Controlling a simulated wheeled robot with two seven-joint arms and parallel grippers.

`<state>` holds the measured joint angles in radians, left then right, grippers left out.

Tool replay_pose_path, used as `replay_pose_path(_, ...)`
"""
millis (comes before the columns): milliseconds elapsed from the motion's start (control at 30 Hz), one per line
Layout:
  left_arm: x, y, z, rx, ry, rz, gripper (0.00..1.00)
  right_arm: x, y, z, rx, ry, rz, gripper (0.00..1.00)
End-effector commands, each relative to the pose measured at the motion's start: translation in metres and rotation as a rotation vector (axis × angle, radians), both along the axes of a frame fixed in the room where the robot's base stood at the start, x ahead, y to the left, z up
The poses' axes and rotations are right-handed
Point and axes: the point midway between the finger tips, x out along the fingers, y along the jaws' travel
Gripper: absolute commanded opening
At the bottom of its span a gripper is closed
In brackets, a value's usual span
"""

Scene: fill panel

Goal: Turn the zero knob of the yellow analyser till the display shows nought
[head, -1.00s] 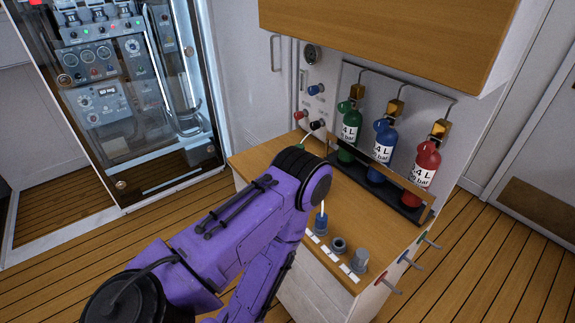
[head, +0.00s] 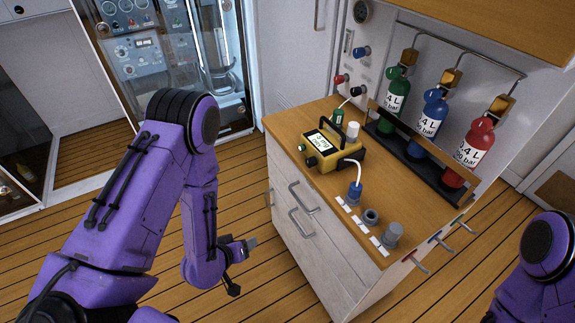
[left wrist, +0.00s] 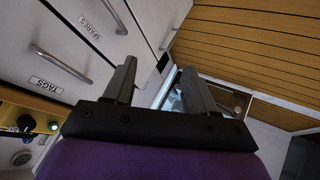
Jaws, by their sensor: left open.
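The yellow analyser (head: 338,158) sits on the wooden top of the cabinet in the head view. Its lit display (head: 322,143) faces up, but the reading is too small to make out surely. A dark knob (head: 312,162) is on its near face, with a small green button or lamp (head: 302,148) beside it. I cannot read which knob is marked zero. My left gripper (head: 241,266) is low in front of the cabinet, left of and below the analyser, apart from it. Its two fingers stand apart and empty in the left wrist view (left wrist: 158,88). My right gripper is out of frame.
Green (head: 394,98), blue (head: 428,122) and red (head: 475,148) gas bottles stand in a rack at the back. Grey fittings (head: 371,216) line the top's front right. Drawer handles (head: 302,196) stick out from the cabinet front. Wooden floor lies open to the left.

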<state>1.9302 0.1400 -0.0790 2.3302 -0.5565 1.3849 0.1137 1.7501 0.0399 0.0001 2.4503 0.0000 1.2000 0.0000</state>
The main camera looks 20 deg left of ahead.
Motion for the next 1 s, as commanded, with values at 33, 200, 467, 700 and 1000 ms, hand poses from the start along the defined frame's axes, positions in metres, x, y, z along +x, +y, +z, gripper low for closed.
replay_pose_path(33, 0.043, -0.004, 0.015, -0.076, -0.146, -0.054, 0.56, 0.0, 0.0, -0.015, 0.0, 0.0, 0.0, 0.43)
replay_pose_path(200, 0.122, -0.022, 0.106, -0.332, -0.517, -0.318, 0.56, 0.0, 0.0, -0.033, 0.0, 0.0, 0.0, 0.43)
replay_pose_path(467, 0.135, -0.03, 0.172, -0.495, -0.674, -0.561, 0.56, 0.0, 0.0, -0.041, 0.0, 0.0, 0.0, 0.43)
replay_pose_path(700, 0.166, -0.06, 0.176, -0.498, -0.674, -0.577, 0.56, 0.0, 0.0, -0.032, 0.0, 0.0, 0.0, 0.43)
replay_pose_path(1000, 0.206, -0.096, 0.174, -0.497, -0.672, -0.573, 0.56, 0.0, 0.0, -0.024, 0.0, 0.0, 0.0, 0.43)
